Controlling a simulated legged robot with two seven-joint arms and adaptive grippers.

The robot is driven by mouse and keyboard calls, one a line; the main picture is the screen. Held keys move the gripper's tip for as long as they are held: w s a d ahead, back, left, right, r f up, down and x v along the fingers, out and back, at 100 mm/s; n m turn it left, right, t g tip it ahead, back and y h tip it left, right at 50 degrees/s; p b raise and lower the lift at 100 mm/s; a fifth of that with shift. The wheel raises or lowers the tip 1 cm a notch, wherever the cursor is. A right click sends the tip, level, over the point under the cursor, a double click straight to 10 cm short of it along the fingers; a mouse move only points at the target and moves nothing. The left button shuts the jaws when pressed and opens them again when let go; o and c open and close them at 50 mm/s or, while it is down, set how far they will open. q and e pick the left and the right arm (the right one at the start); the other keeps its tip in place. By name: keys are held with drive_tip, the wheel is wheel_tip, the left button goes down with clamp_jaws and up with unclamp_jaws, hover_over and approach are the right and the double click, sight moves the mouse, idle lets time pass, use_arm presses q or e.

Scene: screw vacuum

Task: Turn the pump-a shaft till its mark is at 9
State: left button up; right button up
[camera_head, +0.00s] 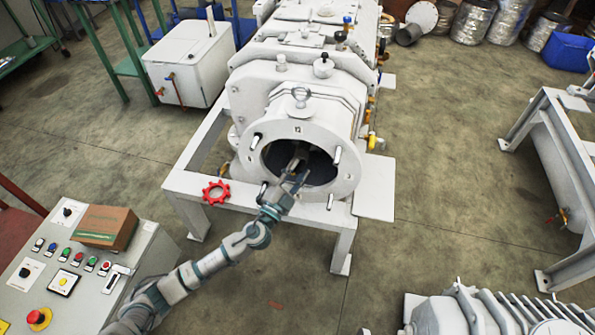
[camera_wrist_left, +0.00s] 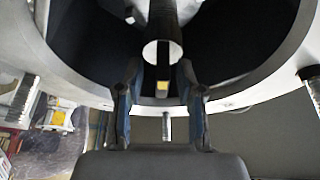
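The pump (camera_head: 285,85) is a big white machine with a round flange (camera_head: 349,165) facing me. Dark digits, apparently 12, are at the flange top; other digits are too small to read. The shaft (camera_wrist_left: 162,52) shows in the left wrist view as a pale round end with a dark slot inside the dark opening. A small yellow mark (camera_wrist_left: 162,88) lies just below it. My left gripper (camera_wrist_left: 163,95) is open, with one finger on each side below the shaft end and no visible contact. In the head view the left gripper (camera_head: 294,174) reaches into the opening and partly hides the shaft. My right gripper is not in view.
Studs stick out around the flange. A red star-shaped knob (camera_head: 216,192) lies on the white frame (camera_head: 180,182) left of the flange. A control panel (camera_head: 75,290) with a brown box (camera_head: 106,228) stands at lower left. Open floor (camera_head: 450,170) lies to the right.

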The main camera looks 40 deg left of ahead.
use_arm(q)
drive_tip(key=shift+a, duration=0.1)
clamp_jaws()
